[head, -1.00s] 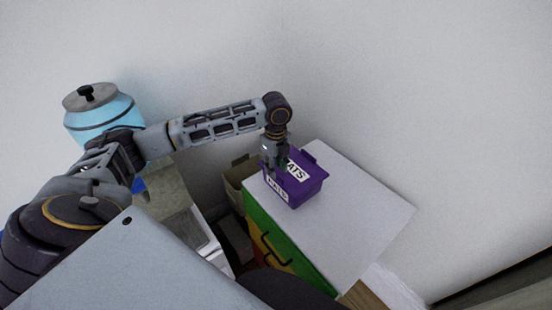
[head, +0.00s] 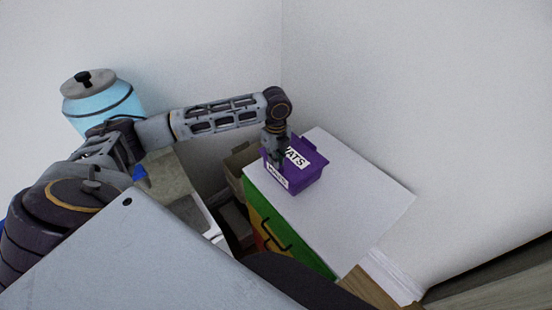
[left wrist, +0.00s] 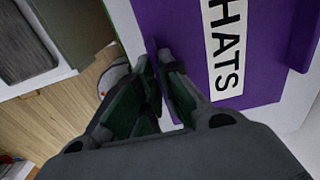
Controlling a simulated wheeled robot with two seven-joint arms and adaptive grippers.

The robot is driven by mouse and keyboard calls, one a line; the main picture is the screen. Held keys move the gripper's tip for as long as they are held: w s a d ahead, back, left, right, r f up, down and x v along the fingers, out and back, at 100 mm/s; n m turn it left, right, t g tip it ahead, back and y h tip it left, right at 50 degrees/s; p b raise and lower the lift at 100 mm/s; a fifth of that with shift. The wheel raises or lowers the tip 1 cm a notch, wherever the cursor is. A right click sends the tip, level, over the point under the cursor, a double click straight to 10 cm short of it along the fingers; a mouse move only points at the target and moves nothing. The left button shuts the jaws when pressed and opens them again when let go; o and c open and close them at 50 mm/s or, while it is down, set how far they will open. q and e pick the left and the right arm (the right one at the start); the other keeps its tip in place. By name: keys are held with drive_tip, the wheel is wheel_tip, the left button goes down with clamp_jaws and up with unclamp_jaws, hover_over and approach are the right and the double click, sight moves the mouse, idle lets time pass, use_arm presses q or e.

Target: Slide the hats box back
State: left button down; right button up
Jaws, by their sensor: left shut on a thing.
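The purple hats box (head: 310,176) stands on the white top (head: 363,210) of a small cabinet, near its back left edge. White labels show on it, and the left wrist view shows the box (left wrist: 178,22) with the word HATS. My left gripper (head: 278,160) reaches down at the box's left side. In the left wrist view its fingers (left wrist: 158,62) are shut on the near edge of the box. The fingertips are partly hidden in the head view. My right gripper is not in view.
The cabinet has a green side (head: 264,209) and a dark handle (head: 270,238). A light blue jar (head: 103,100) stands at the left. An open brown box (head: 238,160) is beside the cabinet. White walls meet behind it. The cabinet top right of the hats box is clear.

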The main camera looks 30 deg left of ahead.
sight(301, 150)
use_arm(q)
drive_tip(key=shift+w+d+p, duration=0.25)
drive_tip(key=shift+w+d, duration=0.1)
drive_tip(key=shift+w, duration=0.6)
drive_tip(key=shift+w+d+p, duration=0.2)
drive_tip(key=shift+w+d, duration=0.15)
drive_tip(key=shift+w, duration=0.6)
drive_tip(key=shift+w+d+p, duration=0.25)
drive_tip(key=shift+w+d, duration=0.1)
drive_tip(key=shift+w, duration=0.6)
drive_tip(key=shift+w+d, duration=0.3)
drive_tip(key=shift+w, duration=0.65)
drive_tip(key=shift+w+d, duration=0.35)
drive_tip(key=shift+w, duration=0.6)
drive_tip(key=shift+w+d, duration=0.3)
drive_tip(key=shift+w, duration=0.65)
drive_tip(key=c, duration=1.5)
unclamp_jaws()
drive_tip(key=shift+r, duration=0.1)
drive_tip(key=shift+r, duration=5.9)
